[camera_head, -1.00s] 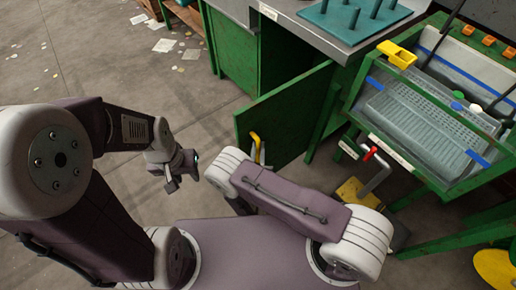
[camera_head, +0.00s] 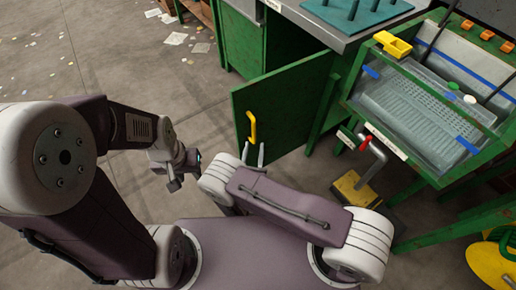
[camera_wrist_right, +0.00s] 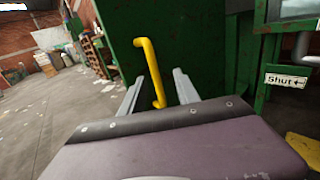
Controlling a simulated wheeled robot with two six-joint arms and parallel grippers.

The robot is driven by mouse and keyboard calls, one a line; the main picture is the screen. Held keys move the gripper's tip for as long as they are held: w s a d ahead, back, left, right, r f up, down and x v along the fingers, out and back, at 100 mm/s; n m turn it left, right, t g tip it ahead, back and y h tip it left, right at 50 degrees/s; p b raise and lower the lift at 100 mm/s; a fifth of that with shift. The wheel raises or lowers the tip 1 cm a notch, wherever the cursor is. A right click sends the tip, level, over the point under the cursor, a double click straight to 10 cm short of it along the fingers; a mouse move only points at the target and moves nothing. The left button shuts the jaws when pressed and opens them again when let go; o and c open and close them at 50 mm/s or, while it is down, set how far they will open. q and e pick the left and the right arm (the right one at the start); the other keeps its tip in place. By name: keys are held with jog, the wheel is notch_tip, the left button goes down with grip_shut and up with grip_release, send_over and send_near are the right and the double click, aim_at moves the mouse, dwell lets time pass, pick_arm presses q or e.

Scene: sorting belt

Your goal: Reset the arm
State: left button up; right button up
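My right gripper (camera_head: 253,152) is open, its two fingers pointing at the green cabinet door (camera_head: 285,95). The right wrist view shows the same two fingers (camera_wrist_right: 158,76) spread apart, with the yellow door handle (camera_wrist_right: 152,66) showing between them. In the head view the handle (camera_head: 252,127) lies just past the fingertips, and I see no contact with it. My left gripper (camera_head: 184,166) hangs in the air left of my right arm, away from the bench. Its fingers are small and dark, and I cannot tell their opening.
The door stands open from the green bench (camera_head: 242,45). A green-framed tank (camera_head: 410,108) with a red-tipped crank (camera_head: 372,157) stands at right, a yellow pedal (camera_head: 354,188) below it. A yellow round object (camera_head: 490,262) lies lower right. The floor at left is open, with scattered papers (camera_head: 175,38).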

jog(key=shift+s+a+f, duration=0.1)
jog(key=shift+s+a, duration=0.05)
jog(key=shift+s, duration=0.05)
dwell(0.4)
